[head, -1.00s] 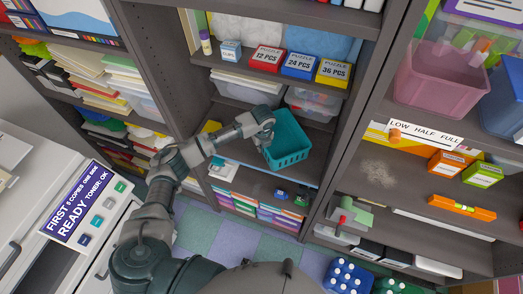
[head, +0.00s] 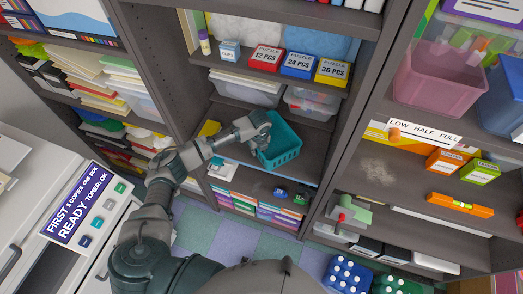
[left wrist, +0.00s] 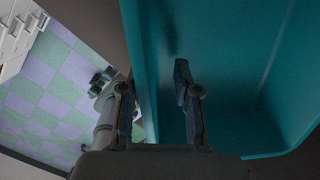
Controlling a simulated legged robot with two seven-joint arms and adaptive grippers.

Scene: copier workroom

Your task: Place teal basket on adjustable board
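The teal basket (head: 286,146) is in the middle shelf bay, open side up. My left gripper (head: 259,133) is at its left rim. In the left wrist view the basket (left wrist: 235,60) fills the right side, and the fingers of my left gripper (left wrist: 158,95) straddle its wall, one outside and one inside. The fingers are apart with the wall between them, and the basket moves with the gripper. Shelf boards show behind the basket (head: 313,135) and below it (head: 240,178); I cannot tell which is the adjustable one, or whether the basket touches either. My right gripper is not in view.
Clear bins (head: 312,104) stand behind and above the basket, under a shelf of puzzle boxes (head: 297,64). Small blue and green items (head: 281,192) and colored folders (head: 250,203) are below. Upright panels bound the bay. A copier (head: 60,240) stands at left.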

